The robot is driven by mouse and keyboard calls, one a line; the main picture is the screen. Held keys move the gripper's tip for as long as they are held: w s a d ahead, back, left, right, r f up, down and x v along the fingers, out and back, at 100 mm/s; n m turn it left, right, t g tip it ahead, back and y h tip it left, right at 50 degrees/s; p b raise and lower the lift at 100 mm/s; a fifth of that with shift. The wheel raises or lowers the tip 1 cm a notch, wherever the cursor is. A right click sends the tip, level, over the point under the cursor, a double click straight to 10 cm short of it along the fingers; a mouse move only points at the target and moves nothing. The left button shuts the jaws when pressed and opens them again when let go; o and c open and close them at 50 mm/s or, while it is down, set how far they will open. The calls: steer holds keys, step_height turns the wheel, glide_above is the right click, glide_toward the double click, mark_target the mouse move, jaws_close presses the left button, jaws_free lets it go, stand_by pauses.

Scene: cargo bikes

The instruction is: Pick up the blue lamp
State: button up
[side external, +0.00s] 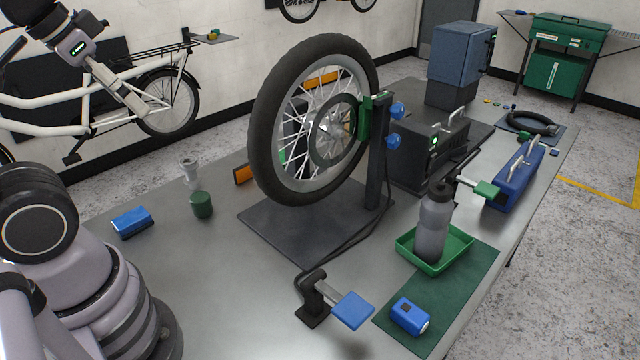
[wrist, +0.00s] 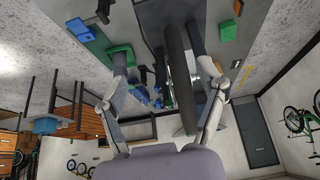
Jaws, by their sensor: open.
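The blue lamp (side external: 410,315) is a small blue block with a pale round end. In the side external view it lies on a dark green mat (side external: 455,290) at the table's front right, apart from the green tray. My gripper (wrist: 162,66) shows in the wrist view with its two fingers wide apart; I see nothing held between them. In the side external view my arm is at the left, well away from the lamp, and the fingers cannot be made out. A blue shape (wrist: 79,29) is at the upper left of the wrist view; I cannot tell what it is.
A wheel (side external: 262,120) in a stand rises mid-table. A grey bottle (side external: 433,225) stands in a green tray (side external: 462,240) behind the lamp. A clamp with a blue pad (side external: 352,310) is left of the lamp. Another blue block (side external: 132,221) lies at the left.

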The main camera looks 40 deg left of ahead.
steer(key=w+d+f+n+g+h, duration=0.4)
steer(key=w+d+f+h, duration=0.15)
steer(key=w+d, duration=0.4)
steer(key=w+d+f+n+g+h, duration=0.4)
steer(key=w+d+f, duration=0.35)
steer(key=w, duration=0.35)
steer(key=w+d+f+n+h, duration=0.1)
steer(key=w+d+f+n, duration=0.15)
steer(key=f, duration=0.25)
steer(key=w+d+f+n+h, duration=0.1)
steer(key=w+d+f+n, duration=0.15)
steer(key=f, duration=0.35)
steer(key=n+t+h, duration=0.2)
steer(key=n, duration=0.2)
glide_toward(424, 329)
steer(key=shift+w+d+r, duration=0.15)
steer(key=shift+d+r, duration=0.05)
steer(key=shift+d, duration=0.05)
steer(key=shift+d+f, duration=0.3)
steer(key=shift+n, duration=0.3)
steer(key=x, duration=0.6)
steer(key=shift+s+d+f, duration=0.1)
steer(key=shift+s+d, duration=0.2)
steer(key=shift+d, duration=0.1)
steer(key=c, duration=1.2)
